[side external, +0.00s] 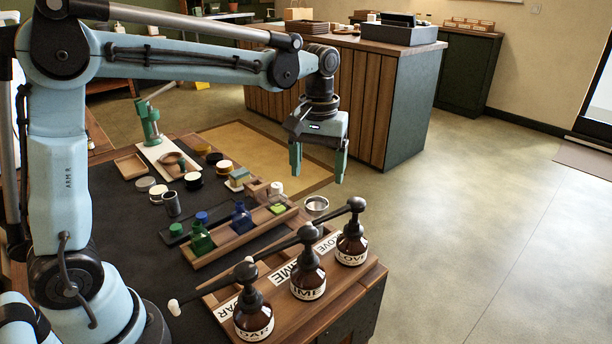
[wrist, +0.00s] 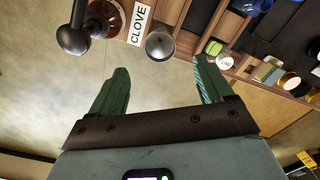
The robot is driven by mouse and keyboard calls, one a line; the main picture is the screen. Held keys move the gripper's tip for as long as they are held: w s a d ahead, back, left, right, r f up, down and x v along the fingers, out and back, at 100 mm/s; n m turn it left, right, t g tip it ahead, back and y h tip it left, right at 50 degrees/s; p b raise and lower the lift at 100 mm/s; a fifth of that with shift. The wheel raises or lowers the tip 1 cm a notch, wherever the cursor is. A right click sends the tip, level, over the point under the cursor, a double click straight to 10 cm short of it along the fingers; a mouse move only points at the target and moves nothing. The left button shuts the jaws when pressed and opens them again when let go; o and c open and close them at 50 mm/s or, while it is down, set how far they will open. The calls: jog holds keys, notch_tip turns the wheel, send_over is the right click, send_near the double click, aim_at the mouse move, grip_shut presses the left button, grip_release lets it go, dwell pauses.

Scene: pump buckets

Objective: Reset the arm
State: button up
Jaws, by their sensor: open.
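My gripper (side external: 318,162) hangs in the air above the far right side of the workbench, fingers pointing down. It is open, with nothing between its green fingers; in the wrist view the gripper (wrist: 160,90) also shows empty. Three brown pump bottles stand upright in a wooden tray at the bench's front right: the CLOVE bottle (side external: 351,250), the middle bottle (side external: 308,281) with its label partly readable, and the front bottle (side external: 253,318). The gripper is apart from all of them. A small metal cup (side external: 316,206) sits behind the CLOVE bottle, below the gripper.
A wooden rack (side external: 243,241) holds green and blue bottles on the dark bench mat (side external: 126,222). Several jars and lids lie behind it, near a green stand (side external: 150,122). A wooden counter (side external: 350,100) stands farther back. The floor to the right is clear.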

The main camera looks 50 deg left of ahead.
jog(key=s+f+m+t, duration=0.1)
jog(key=s+m+t, duration=0.5)
jog(key=s, duration=0.7)
jog(key=shift+a+f+t, duration=0.25)
jog(key=shift+f+t, duration=0.15)
jog(key=shift+t, duration=0.2)
